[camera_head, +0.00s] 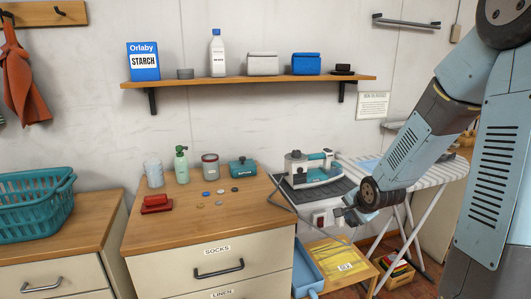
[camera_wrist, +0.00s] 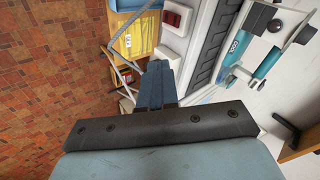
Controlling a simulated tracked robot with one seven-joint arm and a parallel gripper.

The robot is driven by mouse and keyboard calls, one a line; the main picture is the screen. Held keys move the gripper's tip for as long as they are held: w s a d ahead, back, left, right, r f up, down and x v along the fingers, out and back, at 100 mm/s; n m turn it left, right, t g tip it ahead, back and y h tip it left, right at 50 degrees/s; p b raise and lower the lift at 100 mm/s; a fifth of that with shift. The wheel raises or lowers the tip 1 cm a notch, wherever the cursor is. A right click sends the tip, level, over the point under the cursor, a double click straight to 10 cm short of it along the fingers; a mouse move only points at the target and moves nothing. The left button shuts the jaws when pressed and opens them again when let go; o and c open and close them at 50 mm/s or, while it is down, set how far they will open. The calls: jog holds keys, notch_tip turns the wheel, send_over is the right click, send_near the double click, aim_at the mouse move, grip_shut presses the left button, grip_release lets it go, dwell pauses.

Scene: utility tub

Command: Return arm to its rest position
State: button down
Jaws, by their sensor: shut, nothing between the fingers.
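My blue-grey arm comes in from the right in the head view. My gripper (camera_head: 345,215) is low in front of the ironing board (camera_head: 430,175), to the right of a red switch (camera_head: 319,222). In the wrist view my gripper (camera_wrist: 157,72) has its fingers together with nothing between them. The red switch (camera_wrist: 172,18) shows just past the fingertips, apart from them as far as I can tell. A teal and grey iron (camera_head: 312,168) rests on a dark pad and also shows in the wrist view (camera_wrist: 268,62).
A wooden cabinet (camera_head: 150,238) holds a mug, bottle, tins and small discs. A teal basket (camera_head: 35,205) is at the left. A shelf (camera_head: 250,81) with boxes hangs on the wall. A low stand (camera_head: 345,262) with a yellow item is below my gripper. Tiled floor (camera_wrist: 50,80) is clear.

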jog(key=s+a+r+n+g, duration=0.1)
jog(key=s+r+n, duration=0.4)
jog(key=s+r, duration=0.6)
jog(key=s+a+r+n+g+h, duration=0.1)
jog(key=s+a+r+n, duration=0.2)
jog(key=s+r+n, duration=0.3)
jog(key=s+r, duration=0.4)
jog(key=s, duration=0.6)
jog(key=shift+r+n, duration=0.3)
jog(key=shift+r, duration=0.05)
jog(key=shift+w, duration=0.1)
dwell(0.4)
